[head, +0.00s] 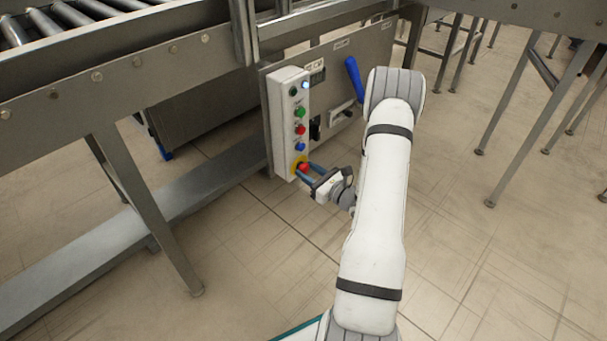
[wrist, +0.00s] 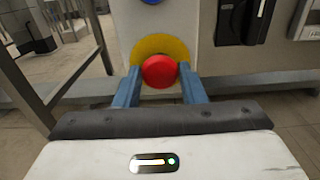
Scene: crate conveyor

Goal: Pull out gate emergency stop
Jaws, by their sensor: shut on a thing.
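The emergency stop is a red mushroom button (wrist: 159,71) on a yellow backing (wrist: 160,46) at the bottom of a white control box (head: 285,122). In the head view the red button (head: 303,167) shows at the box's lower end. My gripper (head: 307,171) reaches it from the right and front, with its blue fingers around the button. In the wrist view my gripper (wrist: 159,80) has one blue finger on each side of the red button and is shut on it. Whether the button is in or out cannot be told.
Above the stop, the box carries a blue button (head: 300,147), a red one (head: 299,130), a green one (head: 299,112) and a dark knob (head: 293,91). A blue lever (head: 354,78) stands on the panel (head: 335,60) to the right. A roller conveyor (head: 90,70) runs at upper left.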

